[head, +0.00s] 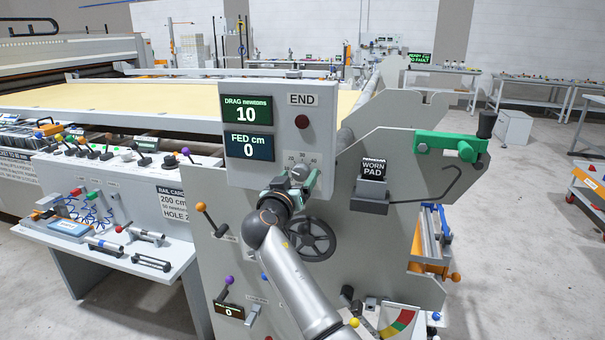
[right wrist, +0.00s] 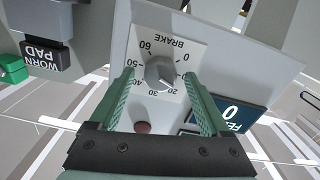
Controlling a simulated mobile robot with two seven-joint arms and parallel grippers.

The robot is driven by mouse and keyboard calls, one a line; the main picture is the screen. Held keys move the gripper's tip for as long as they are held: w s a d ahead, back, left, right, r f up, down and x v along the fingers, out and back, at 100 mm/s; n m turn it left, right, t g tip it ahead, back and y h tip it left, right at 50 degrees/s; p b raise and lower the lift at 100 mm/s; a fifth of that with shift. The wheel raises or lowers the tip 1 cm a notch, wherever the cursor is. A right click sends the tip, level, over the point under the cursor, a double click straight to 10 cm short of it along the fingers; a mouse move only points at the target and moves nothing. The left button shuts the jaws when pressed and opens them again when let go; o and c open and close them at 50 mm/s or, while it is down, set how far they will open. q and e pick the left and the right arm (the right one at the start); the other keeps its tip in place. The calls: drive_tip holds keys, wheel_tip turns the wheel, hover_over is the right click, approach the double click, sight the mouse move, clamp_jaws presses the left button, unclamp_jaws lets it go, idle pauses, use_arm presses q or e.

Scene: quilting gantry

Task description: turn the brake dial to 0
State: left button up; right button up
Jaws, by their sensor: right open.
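The brake dial is a grey knob on a white scale plate, on the lower part of the grey control box (head: 262,130). In the right wrist view the dial (right wrist: 160,70) shows upside down, with numbers up to 60 around it. A pale mark on the knob seems to point near 20 to 30; the exact value is hard to read. My right gripper (head: 303,182) is open in front of the dial. In the right wrist view its green fingers (right wrist: 160,80) stand on either side of the knob, with gaps visible. My left gripper is not in view.
The box's displays (head: 247,114) read drag 10 newtons and fed 0 cm. A dark red button (head: 302,122) sits below the END label. A handwheel (head: 316,240) is beside my right arm. A "worn pad" block (head: 373,170) and a green lever (head: 450,146) stand right.

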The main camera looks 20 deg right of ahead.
drive_tip(key=shift+w, duration=0.15)
clamp_jaws()
idle(0.8)
